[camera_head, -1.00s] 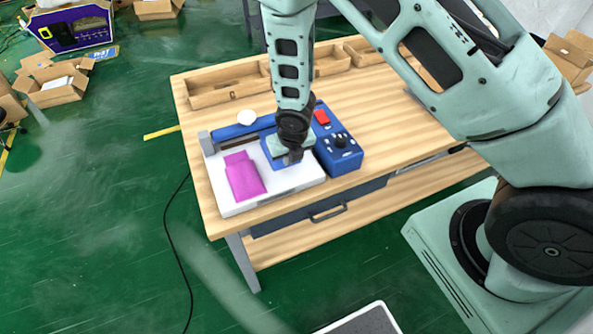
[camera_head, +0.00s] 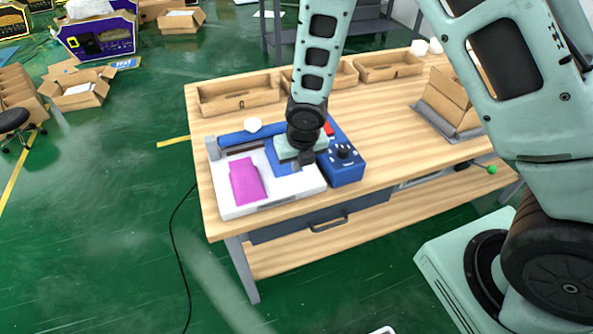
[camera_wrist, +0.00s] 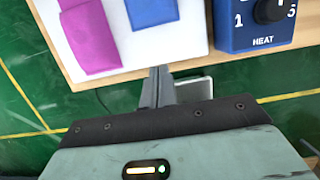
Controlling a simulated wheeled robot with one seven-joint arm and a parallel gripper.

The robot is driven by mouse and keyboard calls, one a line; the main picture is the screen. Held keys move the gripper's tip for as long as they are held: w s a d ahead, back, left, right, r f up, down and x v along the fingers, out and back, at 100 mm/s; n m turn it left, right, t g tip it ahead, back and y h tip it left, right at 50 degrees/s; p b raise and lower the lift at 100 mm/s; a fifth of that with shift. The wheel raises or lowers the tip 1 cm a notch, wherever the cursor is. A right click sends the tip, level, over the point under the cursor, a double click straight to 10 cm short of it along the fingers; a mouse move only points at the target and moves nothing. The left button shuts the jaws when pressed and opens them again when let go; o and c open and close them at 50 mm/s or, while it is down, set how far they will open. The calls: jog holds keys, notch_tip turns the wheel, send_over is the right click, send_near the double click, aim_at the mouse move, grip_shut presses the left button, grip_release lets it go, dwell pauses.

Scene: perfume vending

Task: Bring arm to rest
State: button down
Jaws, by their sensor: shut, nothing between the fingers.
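My gripper (camera_head: 301,164) is shut and empty at the end of the hanging arm. In the head view it overlaps the right part of a white base (camera_head: 277,197) on the wooden table. In the wrist view my closed fingers (camera_wrist: 160,78) show at the front edge of this white base (camera_wrist: 130,55), with open space around them. I cannot tell their exact height. A magenta packet (camera_head: 246,182) and a blue packet (camera_head: 285,167) lie on the base, apart from my fingers. My gripper partly hides the blue one.
A blue control box (camera_head: 342,165) with a knob stands close right of my gripper. A white round object (camera_head: 253,125) sits behind the base. Green floor lies in front.

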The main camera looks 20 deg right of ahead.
jog(key=shift+v, duration=1.85)
